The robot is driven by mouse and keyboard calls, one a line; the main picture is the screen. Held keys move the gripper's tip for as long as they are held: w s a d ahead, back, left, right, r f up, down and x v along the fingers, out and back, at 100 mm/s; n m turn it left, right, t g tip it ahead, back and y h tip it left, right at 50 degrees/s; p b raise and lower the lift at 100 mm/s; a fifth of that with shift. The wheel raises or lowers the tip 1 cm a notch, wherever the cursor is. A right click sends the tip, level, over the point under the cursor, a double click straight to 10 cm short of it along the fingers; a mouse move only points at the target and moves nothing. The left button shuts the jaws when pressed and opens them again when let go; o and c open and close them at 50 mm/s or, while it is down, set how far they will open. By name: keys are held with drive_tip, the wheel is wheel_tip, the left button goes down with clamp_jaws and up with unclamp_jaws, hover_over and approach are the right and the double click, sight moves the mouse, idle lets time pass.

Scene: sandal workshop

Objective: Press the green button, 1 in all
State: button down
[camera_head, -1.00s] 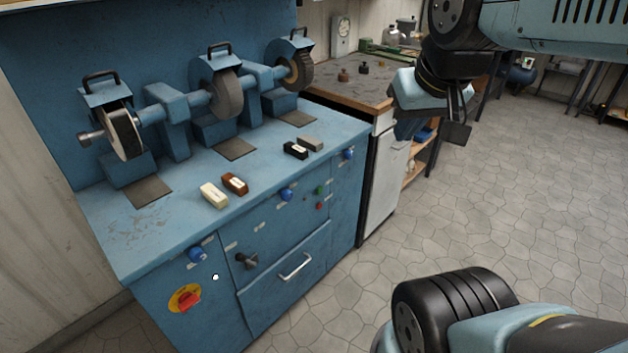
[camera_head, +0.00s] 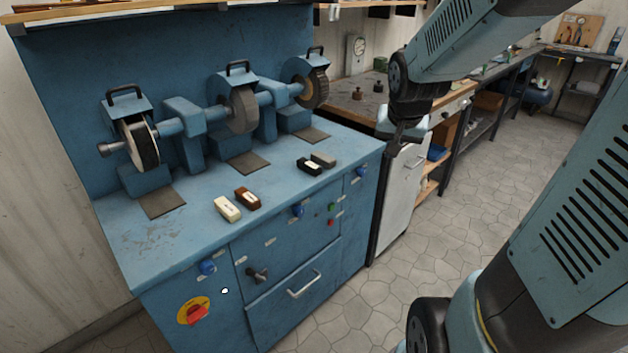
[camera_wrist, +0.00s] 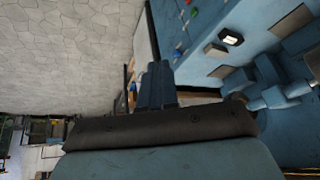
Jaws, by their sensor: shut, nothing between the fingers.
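The green button (camera_head: 331,207) is a small round knob on the front of the blue grinding cabinet, just above a red button (camera_head: 331,222). In the wrist view a small green spot (camera_wrist: 194,13) near the top edge looks like the same button. My gripper (camera_head: 402,136) hangs to the right of the cabinet, apart from the button, partly hidden by my wrist in the head view. In the wrist view my gripper's fingers (camera_wrist: 157,68) are together and empty, below and left of the green spot.
The blue cabinet (camera_head: 150,235) carries grinding wheels and several small blocks on its top. Blue knobs, a drawer handle (camera_head: 304,285) and a red-and-yellow switch (camera_head: 194,311) stick out of its front. A workbench stands behind my gripper. The tiled floor (camera_head: 400,260) before the cabinet is clear.

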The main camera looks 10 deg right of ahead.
sight(331, 207)
drive_tip(key=w+f+m+t+y, duration=0.1)
drive_tip(key=w+f+m, duration=0.4)
drive_tip(key=f, duration=0.8)
drive_tip(key=w+f+m+t+y, duration=0.1)
drive_tip(key=w+f+m, duration=0.4)
drive_tip(key=f, duration=0.7)
drive_tip(key=w+d+f+m+t+y, duration=0.1)
drive_tip(key=w+f+m, duration=0.3)
drive_tip(key=f, duration=0.9)
drive_tip(key=shift+w+f+m+y, duration=0.4)
drive_tip(key=shift+w+y, duration=0.5)
drive_tip(key=shift+w, duration=0.2)
drive_tip(key=w+a, duration=0.5)
drive_tip(key=w, duration=0.2)
drive_tip(key=shift+w+a, duration=0.1)
drive_tip(key=shift+w, duration=0.05)
drive_tip(key=shift+w+a+r, duration=0.1)
drive_tip(key=shift+w+a, duration=0.05)
drive_tip(key=shift+w, duration=0.1)
